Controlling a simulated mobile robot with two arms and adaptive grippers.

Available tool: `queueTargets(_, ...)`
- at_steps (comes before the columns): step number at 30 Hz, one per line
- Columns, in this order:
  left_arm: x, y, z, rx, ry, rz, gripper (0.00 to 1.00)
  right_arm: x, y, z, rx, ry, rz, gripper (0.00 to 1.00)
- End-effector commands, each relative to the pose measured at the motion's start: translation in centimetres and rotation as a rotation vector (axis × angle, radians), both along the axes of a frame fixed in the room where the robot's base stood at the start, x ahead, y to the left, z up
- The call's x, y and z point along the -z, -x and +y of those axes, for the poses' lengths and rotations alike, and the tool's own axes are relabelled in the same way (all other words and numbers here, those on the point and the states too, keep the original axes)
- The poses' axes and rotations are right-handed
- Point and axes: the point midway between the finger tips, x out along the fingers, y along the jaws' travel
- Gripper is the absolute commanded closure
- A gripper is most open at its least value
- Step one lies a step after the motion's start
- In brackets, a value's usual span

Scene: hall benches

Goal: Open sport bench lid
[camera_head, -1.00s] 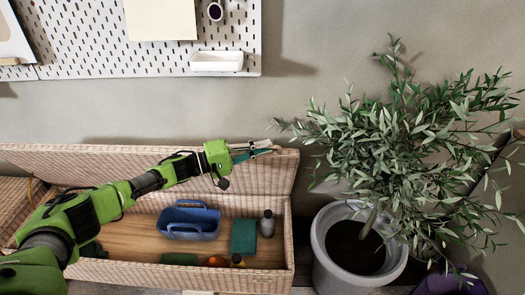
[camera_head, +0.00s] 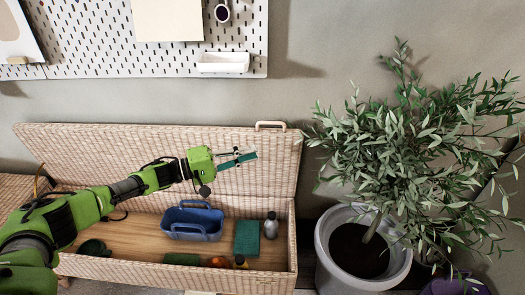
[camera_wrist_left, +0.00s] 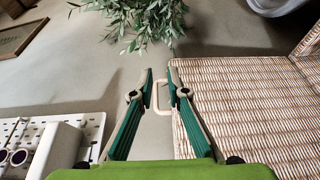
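The wicker bench lid (camera_head: 130,145) stands raised along the back of the bench (camera_head: 150,275), near the wall. Its pale handle (camera_head: 270,125) is at the right of the lid's top edge. My left gripper (camera_head: 248,157) is in front of the lid, below and left of the handle, and apart from it. In the left wrist view, the left gripper (camera_wrist_left: 165,85) has its green fingers apart with nothing held. The handle (camera_wrist_left: 160,97) shows beyond them, beside the lid's woven face (camera_wrist_left: 250,110). My right gripper is in neither view.
The open bench holds a blue caddy (camera_head: 190,222), a green box (camera_head: 247,238), a grey bottle (camera_head: 271,226) and smaller items. A potted plant (camera_head: 322,250) stands close at the right. A white pegboard (camera_head: 110,60) hangs above.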

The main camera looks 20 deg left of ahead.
Motion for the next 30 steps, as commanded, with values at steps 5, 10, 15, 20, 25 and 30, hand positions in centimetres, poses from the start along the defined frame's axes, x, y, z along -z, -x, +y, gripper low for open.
queueTargets(5,0.1,2.2,2.8,-0.001,-0.002,0.000,0.85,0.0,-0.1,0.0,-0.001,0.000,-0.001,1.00)
queueTargets(10,0.1,3.4,4.2,-0.001,-0.001,-0.001,0.85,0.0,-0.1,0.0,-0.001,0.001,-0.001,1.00)
queueTargets(15,0.1,3.7,4.6,0.001,0.000,-0.001,0.85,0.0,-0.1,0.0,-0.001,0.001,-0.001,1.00)
queueTargets(20,0.1,3.7,4.6,0.001,0.000,-0.001,0.85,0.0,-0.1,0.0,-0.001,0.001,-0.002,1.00)
queueTargets(25,0.0,3.1,4.1,-0.023,-0.018,-0.020,1.00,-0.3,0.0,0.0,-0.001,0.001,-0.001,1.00)
queueTargets(30,0.2,0.1,2.0,-0.166,-0.150,-0.111,1.00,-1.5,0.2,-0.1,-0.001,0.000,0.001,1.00)
